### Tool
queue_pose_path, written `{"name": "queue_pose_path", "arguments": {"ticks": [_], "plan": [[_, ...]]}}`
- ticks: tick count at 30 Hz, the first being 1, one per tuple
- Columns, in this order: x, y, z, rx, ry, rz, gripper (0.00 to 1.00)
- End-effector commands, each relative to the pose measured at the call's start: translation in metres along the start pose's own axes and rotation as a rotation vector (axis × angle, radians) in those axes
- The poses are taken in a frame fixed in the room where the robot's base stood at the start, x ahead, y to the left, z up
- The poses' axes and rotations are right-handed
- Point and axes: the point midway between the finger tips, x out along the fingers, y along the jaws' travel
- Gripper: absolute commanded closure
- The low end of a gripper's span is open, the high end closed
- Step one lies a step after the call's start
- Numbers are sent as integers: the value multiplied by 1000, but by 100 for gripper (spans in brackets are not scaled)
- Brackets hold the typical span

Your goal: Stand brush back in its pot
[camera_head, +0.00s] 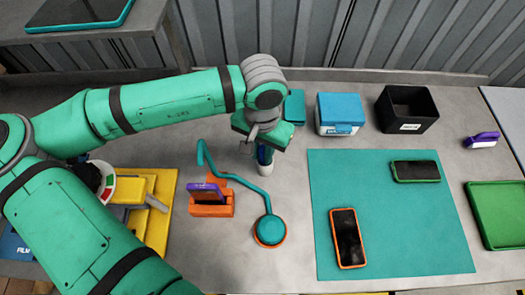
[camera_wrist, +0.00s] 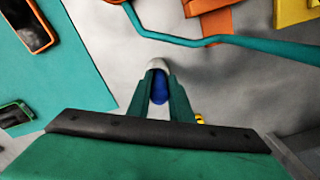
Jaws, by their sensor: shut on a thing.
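My gripper (camera_head: 264,147) points down over the grey worktop in the head view, behind the teal lamp-like arm. It is shut on a slim blue thing, which I take for the brush (camera_head: 264,155). Right below the blue part is a pale, rounded piece (camera_head: 265,169); I cannot tell whether it is the pot or the brush's own end. In the wrist view my gripper (camera_wrist: 158,92) has the blue brush (camera_wrist: 159,88) between its green fingers, with the pale rounded piece (camera_wrist: 156,65) just beyond. The brush looks about upright. No other clear pot shows.
A teal bent arm on a round orange-rimmed base (camera_head: 270,231) and an orange holder (camera_head: 211,208) with a purple phone stand close by. A teal mat (camera_head: 395,245) with two phones lies right. A blue box (camera_head: 340,114) and black bin (camera_head: 407,108) stand behind.

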Motion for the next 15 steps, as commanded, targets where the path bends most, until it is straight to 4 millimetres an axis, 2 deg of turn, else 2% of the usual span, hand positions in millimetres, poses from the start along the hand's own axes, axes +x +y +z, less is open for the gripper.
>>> {"name": "queue_pose_path", "arguments": {"ticks": [10, 11, 12, 15], "plan": [[4, 0, 0, 0, 0, 0, 100], [3, 0, 0, 0, 0, -1, 74], [3, 0, 0, 0, 0, -1, 64], [3, 0, 0, 0, 0, -1, 62]]}}
